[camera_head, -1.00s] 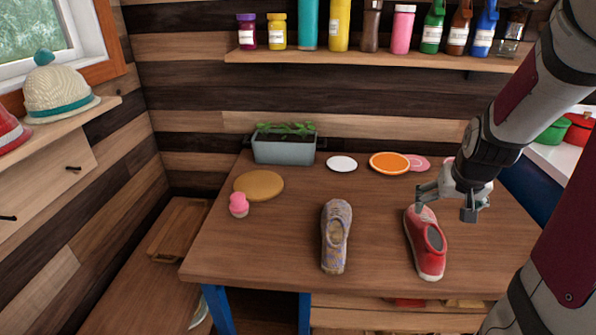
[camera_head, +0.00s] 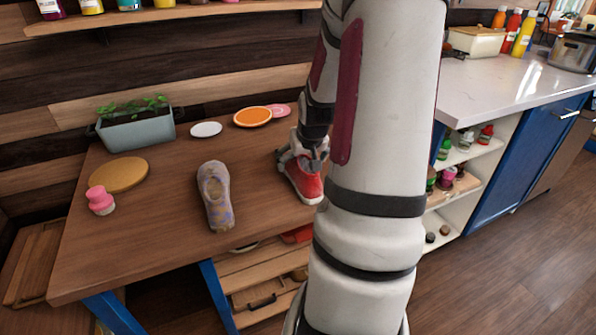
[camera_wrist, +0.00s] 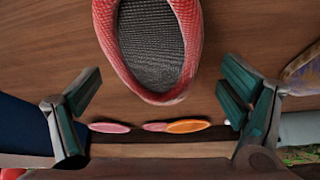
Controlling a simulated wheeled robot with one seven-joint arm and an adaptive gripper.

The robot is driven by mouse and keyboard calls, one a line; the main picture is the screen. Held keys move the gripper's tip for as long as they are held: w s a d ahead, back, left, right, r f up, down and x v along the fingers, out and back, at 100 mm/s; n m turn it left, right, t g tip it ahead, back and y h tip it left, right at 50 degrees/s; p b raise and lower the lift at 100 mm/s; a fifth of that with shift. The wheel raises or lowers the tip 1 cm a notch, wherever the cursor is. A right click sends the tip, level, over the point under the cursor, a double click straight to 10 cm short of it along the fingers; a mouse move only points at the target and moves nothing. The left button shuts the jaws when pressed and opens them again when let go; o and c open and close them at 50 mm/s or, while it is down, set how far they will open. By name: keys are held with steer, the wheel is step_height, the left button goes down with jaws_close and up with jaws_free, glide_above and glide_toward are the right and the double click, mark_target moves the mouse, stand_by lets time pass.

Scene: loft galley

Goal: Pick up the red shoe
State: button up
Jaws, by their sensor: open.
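The red shoe (camera_head: 306,184) lies on the wooden table (camera_head: 160,235), partly hidden behind my gripper and arm in the head view. In the wrist view the red shoe (camera_wrist: 186,84) shows its dark grey insole and one rounded end at the top middle. My gripper (camera_head: 303,154) is at the shoe's far end in the head view. In the wrist view my gripper (camera_wrist: 158,95) is open, with its fingers apart on either side and the shoe's end between and above them. No finger visibly touches the shoe.
A patterned shoe (camera_head: 215,195) lies to the left. A pink cupcake-like item (camera_head: 100,200), a tan round board (camera_head: 119,174), a planter (camera_head: 138,131), a white disc (camera_head: 206,129) and an orange plate (camera_head: 252,116) are on the table. A white counter (camera_head: 500,75) stands at right.

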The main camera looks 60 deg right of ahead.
mark_target(314, 185)
steer(key=b+x, duration=0.1)
steer(key=x, duration=0.1)
steer(key=b+x, duration=0.1)
steer(key=x, duration=0.2)
steer(key=shift+w, duration=0.35)
steer(key=c, duration=1.5)
steer(key=shift+r, duration=0.1)
steer(key=shift+r, duration=0.5)
steer(key=r, duration=0.1)
steer(key=r+p, duration=0.1)
steer(key=r, duration=0.1)
steer(key=shift+s, duration=0.2)
steer(key=s+a+p, duration=0.1)
steer(key=s+a, duration=0.1)
steer(key=s, duration=0.1)
steer(key=s+a+p, duration=0.2)
steer(key=s+a, duration=0.1)
steer(key=s+a+r+p, duration=0.1)
steer(key=s+a, duration=0.1)
steer(key=s, duration=0.2)
steer(key=shift+s+a+p, duration=0.1)
steer(key=shift+a+p, duration=0.15)
steer(key=shift+p, duration=0.1)
steer(key=shift+s+a+p, duration=0.2)
steer(key=shift+a+p, duration=0.05)
steer(key=shift+p, duration=0.1)
steer(key=shift+w+a+p, duration=0.1)
steer(key=shift+p, duration=0.7)
